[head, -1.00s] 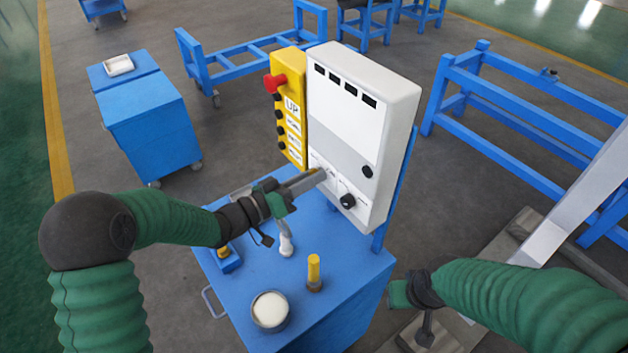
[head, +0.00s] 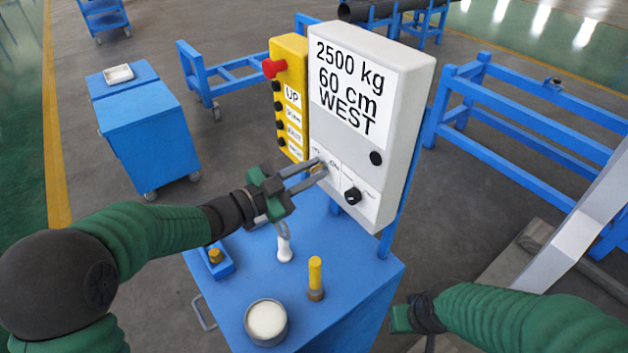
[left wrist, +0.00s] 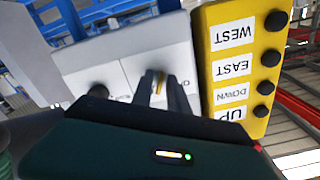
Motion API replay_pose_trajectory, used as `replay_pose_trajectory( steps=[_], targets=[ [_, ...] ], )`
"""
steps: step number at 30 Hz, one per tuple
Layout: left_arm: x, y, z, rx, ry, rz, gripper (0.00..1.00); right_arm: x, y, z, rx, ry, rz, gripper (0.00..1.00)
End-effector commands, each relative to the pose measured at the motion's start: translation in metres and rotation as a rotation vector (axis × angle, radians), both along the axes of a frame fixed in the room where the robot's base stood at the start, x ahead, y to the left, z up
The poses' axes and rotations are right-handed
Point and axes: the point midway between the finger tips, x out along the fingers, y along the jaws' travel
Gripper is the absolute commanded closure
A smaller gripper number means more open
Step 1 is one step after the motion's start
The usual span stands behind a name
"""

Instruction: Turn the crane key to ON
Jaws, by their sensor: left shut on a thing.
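The white control box (head: 398,110) stands upright on the blue cart. Its display (head: 352,88) reads "2500 kg 60 cm WEST". My left gripper (head: 320,171) reaches the lower left of the box's front and is shut on the key. In the left wrist view the key (left wrist: 160,82) shows as a small brass-coloured strip between the dark fingers; most of it is hidden. The lettering beside it is too small to read surely. My right gripper (head: 402,318) is low at the right, away from the box; its fingers cannot be made out.
A black knob (head: 352,196) sits right of the key. The yellow button pendant (head: 291,55), with a red stop button (head: 273,67), hangs at the box's left. The blue cart top (head: 350,262) carries a yellow-topped post (head: 315,275) and a round tin (head: 266,320).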

Motion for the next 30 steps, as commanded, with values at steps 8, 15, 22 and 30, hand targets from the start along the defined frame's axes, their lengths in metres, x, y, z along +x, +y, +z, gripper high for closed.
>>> replay_pose_trajectory(
  steps=[8, 15, 22, 30],
  targets=[
    [0.000, 0.002, -0.004, 0.112, -0.150, 0.003, 1.00, 0.000, 0.000, -0.026, 0.000, 0.000, 0.000, 0.64],
    [0.000, 0.001, -0.003, 0.164, -0.219, 0.001, 1.00, 0.000, 0.000, -0.034, 0.000, 0.000, 0.000, 0.64],
    [-0.001, 0.000, -0.002, 0.181, -0.240, -0.002, 1.00, 0.000, 0.000, -0.036, 0.000, 0.000, 0.000, 0.64],
    [-0.001, 0.000, -0.003, 0.182, -0.238, -0.003, 1.00, 0.000, 0.000, -0.036, 0.000, 0.000, 0.000, 0.64]
  ],
)
